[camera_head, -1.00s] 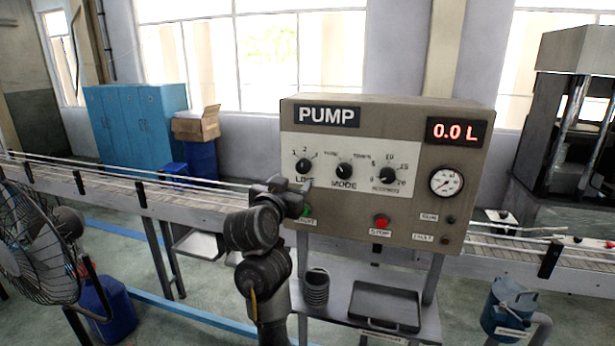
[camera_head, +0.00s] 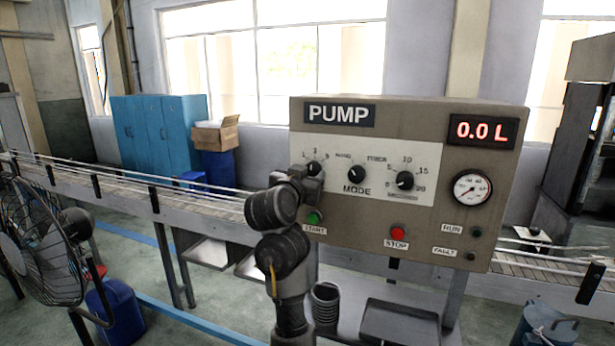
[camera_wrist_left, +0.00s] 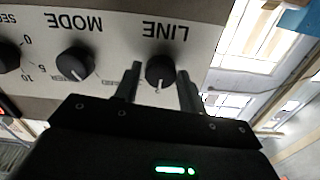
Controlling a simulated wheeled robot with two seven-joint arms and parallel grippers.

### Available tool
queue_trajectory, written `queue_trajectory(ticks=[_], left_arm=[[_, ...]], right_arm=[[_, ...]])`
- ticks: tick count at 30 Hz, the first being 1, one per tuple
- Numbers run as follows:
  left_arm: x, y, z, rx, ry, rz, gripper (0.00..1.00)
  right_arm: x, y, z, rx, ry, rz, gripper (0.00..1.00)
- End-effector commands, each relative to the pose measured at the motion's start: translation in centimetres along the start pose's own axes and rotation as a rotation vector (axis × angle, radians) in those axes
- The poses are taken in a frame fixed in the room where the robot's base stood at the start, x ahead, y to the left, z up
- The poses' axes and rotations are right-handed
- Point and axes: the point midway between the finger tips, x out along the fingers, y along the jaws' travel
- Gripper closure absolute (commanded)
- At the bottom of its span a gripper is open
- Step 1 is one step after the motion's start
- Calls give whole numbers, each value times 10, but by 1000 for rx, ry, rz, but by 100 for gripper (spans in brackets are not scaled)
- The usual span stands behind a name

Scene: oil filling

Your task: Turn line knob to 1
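The pump panel (camera_head: 440,220) shows a black LINE knob (camera_head: 314,168) at its left, partly covered by my left arm. My left gripper (camera_head: 312,182) is in front of the panel at this knob. In the left wrist view, upside down, the LINE knob (camera_wrist_left: 160,71) lies between the two fingers of my open left gripper (camera_wrist_left: 159,88). A gap shows on each side of the knob. The knob's white mark appears to point at 2. The gripper's fingertips are hard to make out in the head view. My right gripper is not in view.
The MODE knob (camera_head: 357,174) and a third knob (camera_head: 405,180) sit to the right. Below are the green START button (camera_head: 314,217), close to my left arm, and the red STOP button (camera_head: 397,232). The display (camera_head: 482,131) reads 0.0 L. A conveyor (camera_head: 130,193) runs behind.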

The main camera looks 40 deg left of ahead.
Motion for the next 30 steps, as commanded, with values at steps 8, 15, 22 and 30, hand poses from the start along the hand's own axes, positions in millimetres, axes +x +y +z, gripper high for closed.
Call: queue_trajectory(ticks=[8, 15, 22, 30], left_arm=[[-1, -1, 1, -2, -2, -2, 86], [-1, -2, 1, -54, -3, -2, 86], [-1, -2, 1, -203, -4, -3, 86], [-1, 0, 1, -437, -5, -2, 86]], right_arm=[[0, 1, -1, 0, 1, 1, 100], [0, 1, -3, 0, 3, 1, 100], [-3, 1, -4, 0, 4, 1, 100], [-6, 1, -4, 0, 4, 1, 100]])
